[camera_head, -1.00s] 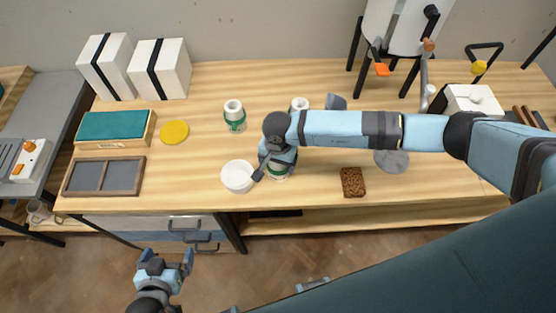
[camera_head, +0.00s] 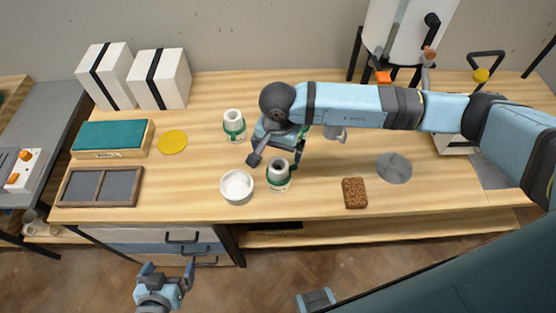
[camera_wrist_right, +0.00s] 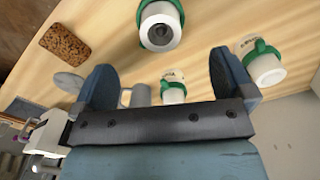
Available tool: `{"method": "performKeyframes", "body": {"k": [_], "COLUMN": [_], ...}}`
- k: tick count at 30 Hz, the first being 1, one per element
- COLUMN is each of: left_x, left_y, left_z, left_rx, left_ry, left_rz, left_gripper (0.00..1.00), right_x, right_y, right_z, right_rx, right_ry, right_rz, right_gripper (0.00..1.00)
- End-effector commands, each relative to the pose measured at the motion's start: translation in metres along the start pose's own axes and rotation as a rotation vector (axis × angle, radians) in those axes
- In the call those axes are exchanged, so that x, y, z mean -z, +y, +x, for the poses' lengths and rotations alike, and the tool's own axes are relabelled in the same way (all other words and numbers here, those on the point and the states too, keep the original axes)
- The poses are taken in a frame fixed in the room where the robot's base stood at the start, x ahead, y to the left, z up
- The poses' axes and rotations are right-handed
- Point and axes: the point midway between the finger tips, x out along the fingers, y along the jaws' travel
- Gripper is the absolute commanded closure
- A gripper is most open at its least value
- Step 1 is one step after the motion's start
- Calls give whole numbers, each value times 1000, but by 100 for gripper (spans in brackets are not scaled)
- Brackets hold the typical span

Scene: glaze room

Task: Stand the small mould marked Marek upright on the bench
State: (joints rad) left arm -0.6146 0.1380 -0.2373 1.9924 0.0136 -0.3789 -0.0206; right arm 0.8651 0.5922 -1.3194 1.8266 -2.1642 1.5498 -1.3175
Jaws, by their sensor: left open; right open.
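Three white moulds with green bands show in the right wrist view: one nearest with its dark opening facing the camera (camera_wrist_right: 160,25), one at right (camera_wrist_right: 262,62) and one farther back (camera_wrist_right: 173,90). The markings are too small to read surely, so I cannot tell which is Marek. In the head view the front mould (camera_head: 279,178) stands upright beside a white bowl, and another (camera_head: 234,127) stands behind; my arm hides the third. My right gripper (camera_head: 277,156) is open and empty, just behind and above the front mould. My left gripper (camera_head: 168,272) is open and empty, in front of the bench.
The white bowl (camera_head: 237,186) is close left of the front mould. A brown sponge (camera_head: 354,193), grey disc (camera_head: 394,168) and grey mug (camera_head: 335,134) lie to the right. A yellow disc (camera_head: 172,142) and divided tray (camera_head: 72,187) are left.

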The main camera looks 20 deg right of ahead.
Motion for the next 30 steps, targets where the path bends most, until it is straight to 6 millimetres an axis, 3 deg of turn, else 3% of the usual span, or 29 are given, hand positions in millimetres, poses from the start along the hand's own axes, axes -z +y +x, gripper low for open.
{"method": "performKeyframes", "body": {"k": [8, 11, 14, 15, 18, 20, 22, 25, 29, 30], "left_x": [-2, -1, 0, 0, 0, 0, 0, 0, 0, -1], "left_y": [-1, -1, -2, -2, -2, -2, -3, -3, -2, -2], "left_z": [1, 1, 1, 1, 1, 1, 1, 1, 1, 1], "left_rx": [1, 1, 2, 3, 3, 4, 4, 4, 4, 3], "left_ry": [2, 3, 4, 5, 5, 5, 5, 5, 4, 3], "left_rz": [2, 2, 2, 2, 3, 3, 3, 3, 3, 3], "left_gripper": [0, 0, 0, 0, 0, 0, 0, 0, 0, 0], "right_x": [-10, -48, -110, -136, -186, -201, -204, -186, -139, -123], "right_y": [-2, -11, -27, -34, -53, -62, -70, -74, -61, -52], "right_z": [-9, -2, -3, -9, -37, -57, -80, -99, -89, -77], "right_rx": [13, 70, 156, 187, 234, 237, 213, 130, -66, 146], "right_ry": [-39, -200, -505, -659, -1060, -1297, -1572, -1951, -2416, 2492], "right_rz": [11, 71, 215, 300, 555, 727, 943, 1277, 1742, -1847], "right_gripper": [0, 0, 0, 0, 0, 0, 0, 0, 0, 0]}}
